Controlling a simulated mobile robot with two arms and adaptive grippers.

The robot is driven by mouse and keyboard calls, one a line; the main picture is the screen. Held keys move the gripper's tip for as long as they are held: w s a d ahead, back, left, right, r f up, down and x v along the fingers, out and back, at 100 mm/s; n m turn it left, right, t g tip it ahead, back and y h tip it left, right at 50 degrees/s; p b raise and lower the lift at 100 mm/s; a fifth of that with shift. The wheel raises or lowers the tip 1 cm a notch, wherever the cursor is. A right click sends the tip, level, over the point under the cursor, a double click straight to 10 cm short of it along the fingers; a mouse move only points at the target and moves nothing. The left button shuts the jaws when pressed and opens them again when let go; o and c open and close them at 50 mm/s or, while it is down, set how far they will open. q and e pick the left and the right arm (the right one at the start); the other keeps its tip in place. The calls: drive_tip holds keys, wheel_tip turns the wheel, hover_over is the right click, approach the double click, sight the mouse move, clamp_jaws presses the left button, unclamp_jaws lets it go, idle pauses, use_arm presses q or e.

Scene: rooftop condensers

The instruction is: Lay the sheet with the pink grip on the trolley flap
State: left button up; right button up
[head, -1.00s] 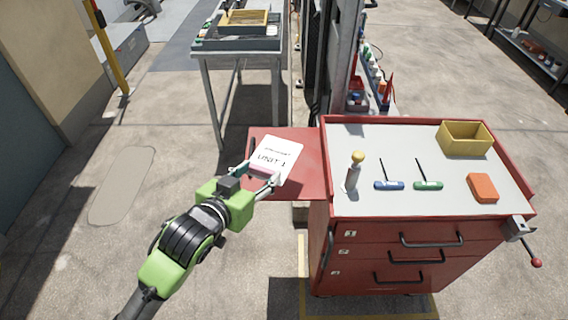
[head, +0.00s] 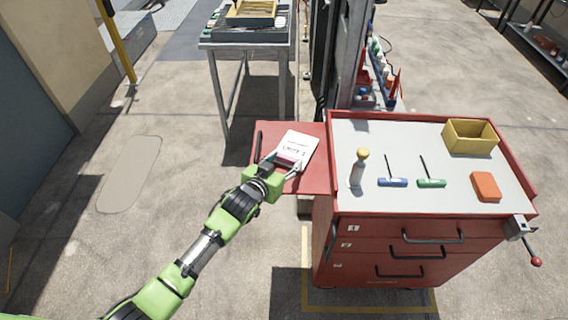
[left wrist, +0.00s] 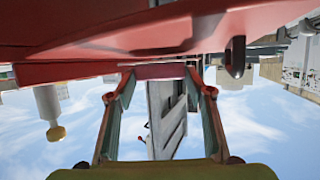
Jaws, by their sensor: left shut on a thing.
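The white printed sheet (head: 299,146) appears over the red trolley flap (head: 308,183) in the head view. Its pink grip (head: 287,161) is at the near edge, between the fingers of my left gripper (head: 281,168). The gripper is shut on that grip. In the left wrist view, the pink grip (left wrist: 160,72) spans the fingertips, close to the red flap (left wrist: 60,68). I cannot tell whether the sheet touches the flap. My right gripper is not in view.
The red trolley (head: 380,235) right of the flap carries a yellow-capped bottle (head: 358,168), a blue-handled tool (head: 393,182), a green-handled tool (head: 432,183), an orange block (head: 486,186) and a yellow bin (head: 470,136). A grey table (head: 250,45) stands behind.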

use_arm(q)
drive_tip(key=shift+f, duration=0.7)
drive_tip(key=o, duration=1.1)
drive_tip(key=shift+o, duration=0.2)
drive_tip(key=shift+s, duration=0.15)
drive_tip(key=v, duration=1.1)
drive_tip(key=shift+s+a+r+b, duration=0.15)
drive_tip(key=shift+s+a+b, duration=0.05)
drive_tip(key=shift+s+b, duration=0.15)
